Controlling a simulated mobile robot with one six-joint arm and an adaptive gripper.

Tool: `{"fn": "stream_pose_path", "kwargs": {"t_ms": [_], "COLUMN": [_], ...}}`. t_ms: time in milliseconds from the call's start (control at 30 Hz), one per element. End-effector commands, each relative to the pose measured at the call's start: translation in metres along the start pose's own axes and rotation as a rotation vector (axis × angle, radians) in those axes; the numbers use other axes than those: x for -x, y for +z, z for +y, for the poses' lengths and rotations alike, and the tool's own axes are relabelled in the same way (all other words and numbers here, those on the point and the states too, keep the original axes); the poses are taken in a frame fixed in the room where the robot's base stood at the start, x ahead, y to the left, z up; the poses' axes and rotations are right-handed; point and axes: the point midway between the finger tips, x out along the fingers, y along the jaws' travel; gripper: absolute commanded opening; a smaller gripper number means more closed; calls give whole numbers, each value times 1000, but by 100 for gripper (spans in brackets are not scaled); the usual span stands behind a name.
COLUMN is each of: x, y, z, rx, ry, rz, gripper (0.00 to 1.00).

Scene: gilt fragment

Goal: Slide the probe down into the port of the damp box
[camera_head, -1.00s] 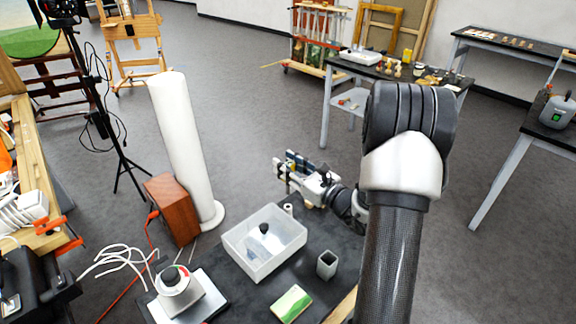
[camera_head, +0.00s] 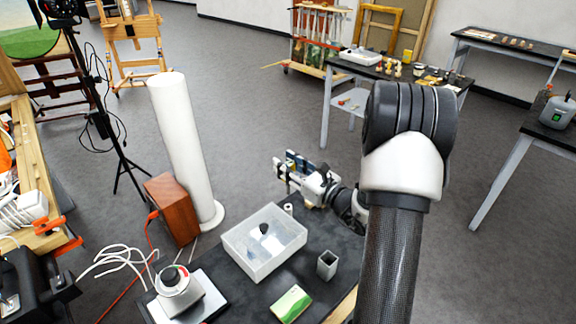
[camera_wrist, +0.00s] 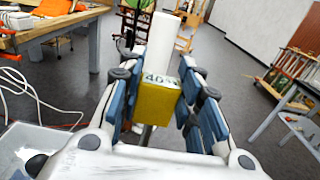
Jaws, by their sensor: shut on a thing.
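My gripper (camera_head: 288,172) is shut on the probe, a yellow block with a pale top face marked "40", seen between the blue finger pads in the wrist view (camera_wrist: 157,103). A thin grey stem shows below the block there. The gripper is in the air beyond the back right side of the damp box (camera_head: 248,266), a translucent white box on the dark bench top. A small black round piece (camera_head: 264,229) shows at the box; I cannot tell whether it is the port. The box's edge also shows at lower left in the wrist view (camera_wrist: 62,136).
A small white cylinder (camera_head: 288,208) stands behind the box. A grey square cup (camera_head: 327,265) and a green and yellow block (camera_head: 291,304) are at its right and front. A tall white column (camera_head: 184,145), a brown wooden box (camera_head: 173,210) and a dial device (camera_head: 175,285) stand to the left.

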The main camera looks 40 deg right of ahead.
Motion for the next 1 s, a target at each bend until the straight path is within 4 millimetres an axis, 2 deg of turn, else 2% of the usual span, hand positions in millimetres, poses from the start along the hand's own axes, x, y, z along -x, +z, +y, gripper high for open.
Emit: {"fn": "stream_pose_path", "kwargs": {"t_ms": [1000], "x": [0], "y": [-25], "z": [0], "rx": [0], "ry": [0], "rz": [0], "gripper": [8]}}
